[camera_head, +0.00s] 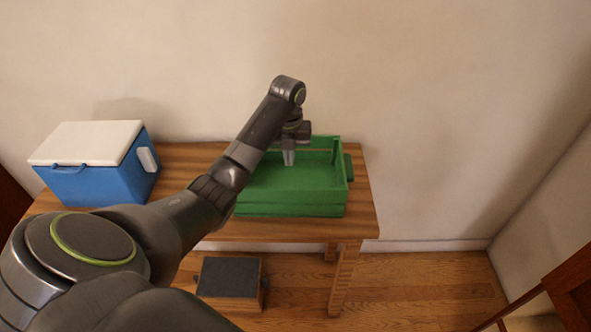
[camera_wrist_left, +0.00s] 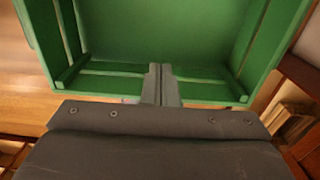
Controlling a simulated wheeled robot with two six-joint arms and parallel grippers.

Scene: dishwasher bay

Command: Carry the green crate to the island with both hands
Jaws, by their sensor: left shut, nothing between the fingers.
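The green crate (camera_head: 292,210) stands on a wooden table in the head view, its open top facing up and its inside empty as far as I see. My left gripper (camera_head: 288,160) points down over the crate's inside, towards its back. My forearm hides the crate's left part. In the left wrist view the crate (camera_wrist_left: 170,35) fills the upper part, and the shut fingers of my left gripper (camera_wrist_left: 161,85) show in front of its slatted wall with nothing between them. I cannot tell whether the fingers touch the crate. My right gripper is not in view.
A blue cooler with a white lid (camera_head: 85,165) stands on the left of the wooden table (camera_head: 362,215). A dark-topped box (camera_head: 230,276) sits on the floor below the table. The wall is close behind. Floor right of the table is clear.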

